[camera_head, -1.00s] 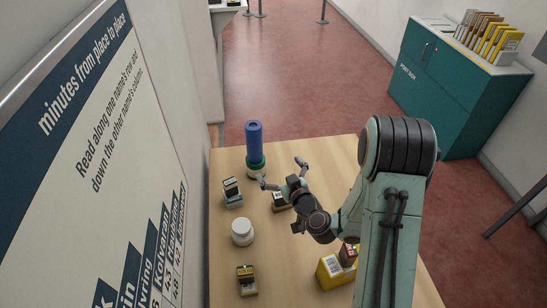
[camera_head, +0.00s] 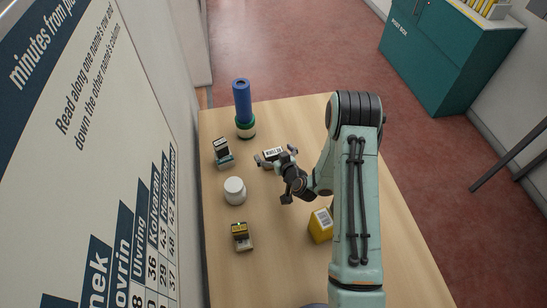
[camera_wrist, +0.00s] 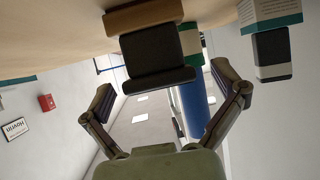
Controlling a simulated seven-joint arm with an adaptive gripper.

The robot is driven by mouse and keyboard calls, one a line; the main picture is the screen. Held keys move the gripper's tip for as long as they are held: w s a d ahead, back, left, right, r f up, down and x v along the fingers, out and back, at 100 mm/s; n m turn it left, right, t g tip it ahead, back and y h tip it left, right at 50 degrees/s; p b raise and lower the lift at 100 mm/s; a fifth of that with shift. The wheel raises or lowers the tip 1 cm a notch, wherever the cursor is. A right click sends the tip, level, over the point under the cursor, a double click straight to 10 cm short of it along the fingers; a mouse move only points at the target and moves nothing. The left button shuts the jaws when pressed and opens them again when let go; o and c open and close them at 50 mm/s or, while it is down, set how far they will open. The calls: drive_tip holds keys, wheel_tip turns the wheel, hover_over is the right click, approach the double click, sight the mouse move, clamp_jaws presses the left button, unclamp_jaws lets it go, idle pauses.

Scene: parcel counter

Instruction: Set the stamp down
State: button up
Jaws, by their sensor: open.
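A dark stamp with a pale printed label on top (camera_head: 273,154) stands on the wooden table (camera_head: 300,120), in front of the blue cylinder. In the wrist view, which is upside down, the stamp's dark body (camera_wrist: 155,58) and brown base show, with the base against the tabletop. My gripper (camera_head: 277,156) is open, with its fingers spread to either side of the stamp. In the wrist view the fingers of my gripper (camera_wrist: 163,90) are well apart, and I see no contact with the stamp. My arm hides part of the table.
The table's far right is clear.

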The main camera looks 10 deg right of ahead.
drive_tip(key=c, duration=1.3)
drive_tip(key=shift+r, duration=0.1)
